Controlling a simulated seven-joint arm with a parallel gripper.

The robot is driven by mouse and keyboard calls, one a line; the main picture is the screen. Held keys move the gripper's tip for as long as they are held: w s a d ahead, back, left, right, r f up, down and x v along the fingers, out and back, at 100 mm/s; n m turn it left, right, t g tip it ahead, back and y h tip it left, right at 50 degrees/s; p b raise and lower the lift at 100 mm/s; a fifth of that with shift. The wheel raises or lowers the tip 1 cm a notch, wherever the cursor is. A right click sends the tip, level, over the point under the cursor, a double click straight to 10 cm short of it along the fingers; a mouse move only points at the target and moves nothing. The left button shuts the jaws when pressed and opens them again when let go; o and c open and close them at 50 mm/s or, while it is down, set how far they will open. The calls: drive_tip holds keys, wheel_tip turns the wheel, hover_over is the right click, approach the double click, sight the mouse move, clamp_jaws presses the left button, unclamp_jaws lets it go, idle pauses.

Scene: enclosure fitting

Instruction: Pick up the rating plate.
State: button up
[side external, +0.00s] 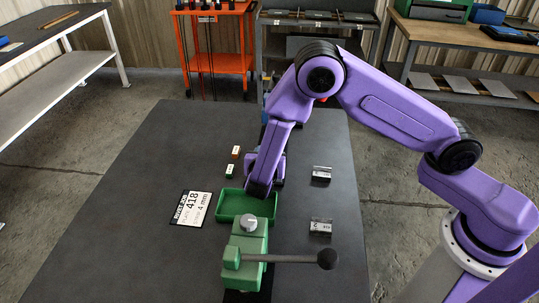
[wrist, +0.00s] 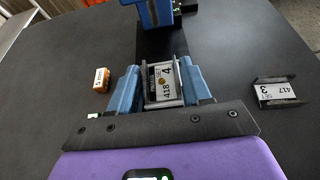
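In the wrist view a small plate (wrist: 162,80) marked 418, SET 4, sits in a dark holder between the two blue fingers of my gripper (wrist: 163,83). The fingers stand on either side of it and look open, with a thin gap at the left; contact at the right is unclear. In the side view my arm hides this plate and the fingertips. A second plate (wrist: 275,91) marked 417, SET 3, lies in a dark holder to the right. A white card (side external: 193,208) reads plate 418, stamp 4 mm.
A green tray (side external: 232,207) stands in front of my gripper, with a green lever press (side external: 247,247) nearer the camera. Small orange (side external: 236,152) and green (side external: 230,171) blocks stand left. A blue fixture (wrist: 155,12) is beyond the fingers. Another dark holder (side external: 320,226) is at right.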

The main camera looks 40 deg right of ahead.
clamp_jaws()
drive_tip(key=shift+r, duration=0.1)
